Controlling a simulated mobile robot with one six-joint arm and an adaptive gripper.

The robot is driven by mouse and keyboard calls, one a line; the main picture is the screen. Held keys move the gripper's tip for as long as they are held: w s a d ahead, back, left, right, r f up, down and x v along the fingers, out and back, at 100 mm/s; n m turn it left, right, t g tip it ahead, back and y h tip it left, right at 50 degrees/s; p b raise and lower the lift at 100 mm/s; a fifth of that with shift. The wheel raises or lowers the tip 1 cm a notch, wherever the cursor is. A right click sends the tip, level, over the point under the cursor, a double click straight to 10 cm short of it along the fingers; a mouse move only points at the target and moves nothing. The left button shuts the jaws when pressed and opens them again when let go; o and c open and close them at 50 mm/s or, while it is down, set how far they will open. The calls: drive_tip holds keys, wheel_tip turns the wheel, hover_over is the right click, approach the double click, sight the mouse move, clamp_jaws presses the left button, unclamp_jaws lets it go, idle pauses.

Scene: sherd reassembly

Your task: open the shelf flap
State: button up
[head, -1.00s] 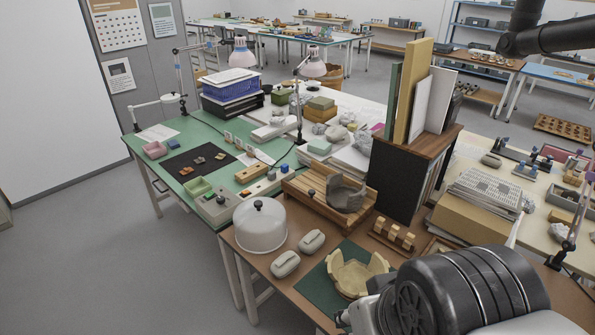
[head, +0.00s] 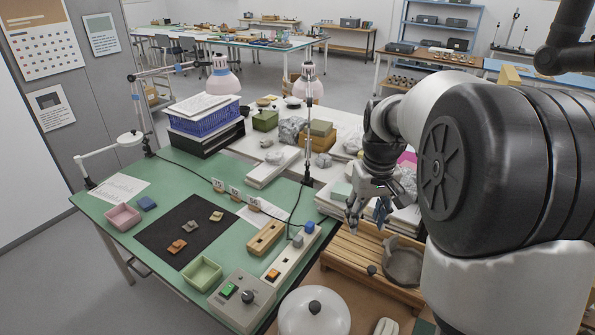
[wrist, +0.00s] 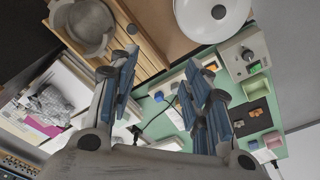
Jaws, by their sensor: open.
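No shelf flap can be made out in either view now. My arm covers the right part of the head view, where a dark cabinet stood in the earlier frame. A dark surface (wrist: 18,40) at the left of the wrist view may be part of that cabinet; I cannot tell.
The wooden rack (head: 350,262) holds a grey broken bowl (head: 403,264). A white dome cover (head: 313,314) stands in front. Floor is free at far left.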

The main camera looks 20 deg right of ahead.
drive_tip(key=g, duration=0.1)
hover_over(372, 268)
wheel_tip(372, 268, down, 9)
drive_tip(key=shift+m, duration=0.3)
wheel_tip(372, 268, down, 17)
drive_tip(key=b, duration=0.4)
drive_tip(key=shift+r, duration=0.1)
drive_tip(key=shift+c, duration=0.5)
clamp_jaws()
